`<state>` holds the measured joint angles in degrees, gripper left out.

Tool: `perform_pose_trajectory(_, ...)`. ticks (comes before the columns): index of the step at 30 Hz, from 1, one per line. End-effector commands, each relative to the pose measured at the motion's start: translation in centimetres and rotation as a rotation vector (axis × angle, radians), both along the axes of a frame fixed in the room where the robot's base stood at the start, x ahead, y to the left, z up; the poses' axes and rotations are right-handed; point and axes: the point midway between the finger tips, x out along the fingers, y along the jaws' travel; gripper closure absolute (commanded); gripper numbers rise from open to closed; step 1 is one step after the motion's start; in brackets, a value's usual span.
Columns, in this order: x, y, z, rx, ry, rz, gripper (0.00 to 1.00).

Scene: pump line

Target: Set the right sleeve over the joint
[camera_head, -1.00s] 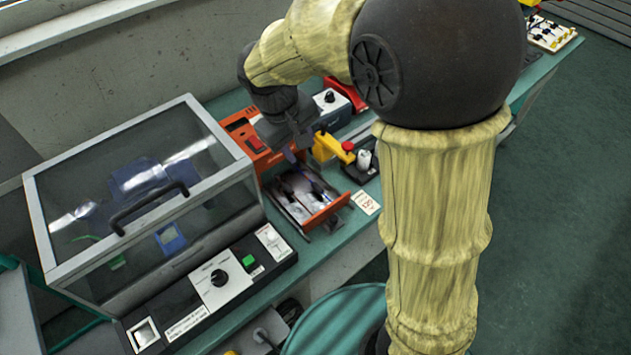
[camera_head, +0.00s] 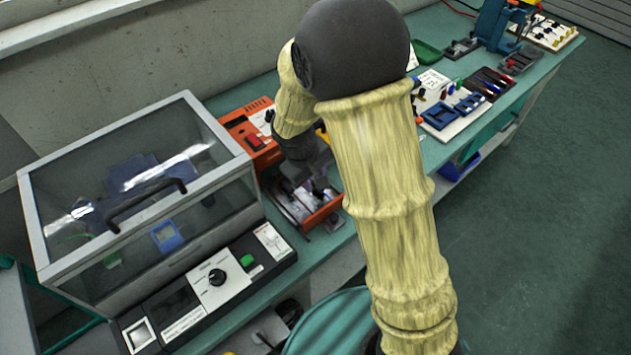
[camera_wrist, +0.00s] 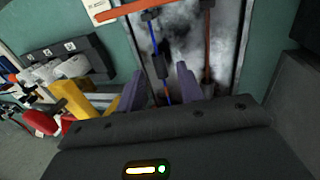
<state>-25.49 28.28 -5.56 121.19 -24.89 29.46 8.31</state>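In the wrist view, two wires run over the pale, cloudy floor of an open tray (camera_wrist: 237,40). One wire (camera_wrist: 155,42) is blue with an orange stretch and carries small black pieces. The other wire (camera_wrist: 207,40) is reddish brown, with dark pieces on it. I cannot tell for certain which piece is the right sleeve or where the joint lies. My gripper (camera_wrist: 160,73) is open, its two purple fingers apart, with the blue-orange wire showing between them. In the head view, my wrist hides much of the tray, whose orange front (camera_head: 324,214) shows.
An orange machine (camera_head: 250,138) stands behind the tray. A clear-lidded box (camera_head: 140,185) and a control panel (camera_head: 215,285) are on the left. In the wrist view, a yellow part (camera_wrist: 70,95) lies left of the fingers. Tools and blue trays (camera_head: 440,116) stand farther right on the bench.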

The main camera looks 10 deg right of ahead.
Motion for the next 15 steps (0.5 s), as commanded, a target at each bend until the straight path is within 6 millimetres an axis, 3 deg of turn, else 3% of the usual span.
perform_pose_trajectory(4,0.15,-0.34,-1.36,-0.001,0.002,-0.001,0.63)
perform_pose_trajectory(13,0.21,-0.37,-1.56,0.0,0.0,-0.001,0.63)
perform_pose_trajectory(15,0.21,-0.37,-1.55,0.0,0.0,-0.001,0.75)
